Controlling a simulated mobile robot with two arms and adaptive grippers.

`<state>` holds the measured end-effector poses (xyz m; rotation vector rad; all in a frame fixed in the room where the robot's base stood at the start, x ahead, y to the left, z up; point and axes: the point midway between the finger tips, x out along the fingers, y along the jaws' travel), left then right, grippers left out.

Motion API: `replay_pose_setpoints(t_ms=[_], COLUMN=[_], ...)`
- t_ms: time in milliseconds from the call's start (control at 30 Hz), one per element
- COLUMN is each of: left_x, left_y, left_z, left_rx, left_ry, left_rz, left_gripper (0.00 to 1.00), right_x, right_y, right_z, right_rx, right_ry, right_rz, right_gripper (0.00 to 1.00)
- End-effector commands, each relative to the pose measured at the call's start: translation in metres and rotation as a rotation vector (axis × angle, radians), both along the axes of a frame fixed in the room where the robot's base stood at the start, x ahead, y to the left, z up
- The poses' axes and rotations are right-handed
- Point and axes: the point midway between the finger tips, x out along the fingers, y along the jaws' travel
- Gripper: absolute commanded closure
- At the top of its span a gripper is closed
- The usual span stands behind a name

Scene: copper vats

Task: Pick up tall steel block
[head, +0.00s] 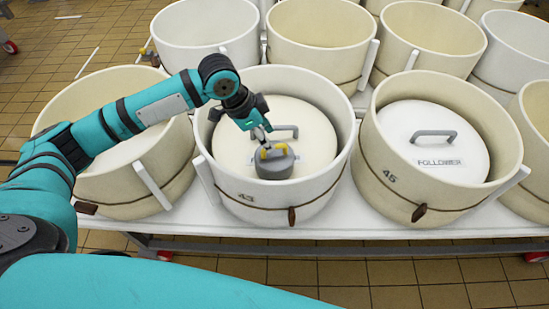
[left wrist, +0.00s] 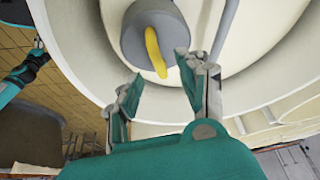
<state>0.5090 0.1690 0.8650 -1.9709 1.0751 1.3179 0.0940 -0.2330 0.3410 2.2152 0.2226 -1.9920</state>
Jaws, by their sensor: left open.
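The tall steel block (head: 275,164) is a grey cylinder with a yellow handle on top. It stands on the white lid inside the vat marked 43. In the left wrist view the block (left wrist: 137,47) is just beyond my fingertips, its yellow handle facing me. My left gripper (head: 262,136) is open, a little above the handle and slightly to its left in the head view. The open fingers also show in the left wrist view (left wrist: 158,78), with nothing between them.
The vat marked 43 (head: 203,150) has a high rim around the block. A grey bar handle (head: 284,128) rises from the lid close behind the block. The vat marked 45 (head: 385,185) stands close on the right, with a FOLLOWER lid (head: 433,160). Other vats crowd around.

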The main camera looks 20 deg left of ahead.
Motion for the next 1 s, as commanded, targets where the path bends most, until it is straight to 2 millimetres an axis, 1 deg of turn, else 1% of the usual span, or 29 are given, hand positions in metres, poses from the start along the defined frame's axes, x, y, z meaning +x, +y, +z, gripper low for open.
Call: replay_pose_setpoints(t_ms=[33,67,167,267,400,533,700,767,1000], left_x=[0.001,0.001,0.002,0.005,0.009,0.01,0.01,0.01,0.01], left_y=[-0.001,-0.001,-0.006,-0.012,-0.018,-0.02,-0.02,-0.02,-0.02], left_z=[-0.002,-0.003,-0.013,-0.027,-0.044,-0.05,-0.05,-0.05,-0.049], left_rx=[0.0,0.0,-0.001,0.0,0.001,0.0,0.001,0.001,0.001], left_ry=[0.0,0.0,0.003,0.002,0.001,0.0,-0.001,-0.001,-0.001], left_rz=[0.0,0.0,-0.001,0.0,0.0,-0.001,-0.001,-0.001,-0.001], left_gripper=[0.6,0.6,0.6,0.6,0.6,0.6,0.6,0.66,0.98], right_x=[0.007,0.009,0.009,0.004,-0.008,-0.016,-0.016,-0.014,-0.007], right_y=[0.0,0.0,0.0,0.0,-0.001,-0.003,-0.004,-0.004,-0.004], right_z=[0.001,0.001,0.002,0.003,0.002,0.002,0.001,0.001,0.002], right_rx=[0.001,0.001,0.001,0.0,-0.002,-0.005,-0.006,-0.006,-0.005], right_ry=[-0.011,-0.014,-0.013,-0.004,0.014,0.027,0.025,0.023,0.012], right_rz=[0.0,0.0,0.001,0.001,0.001,0.002,0.002,0.002,0.002], right_gripper=[0.05,0.05,0.05,0.05,0.05,0.05,0.05,0.05,0.05])
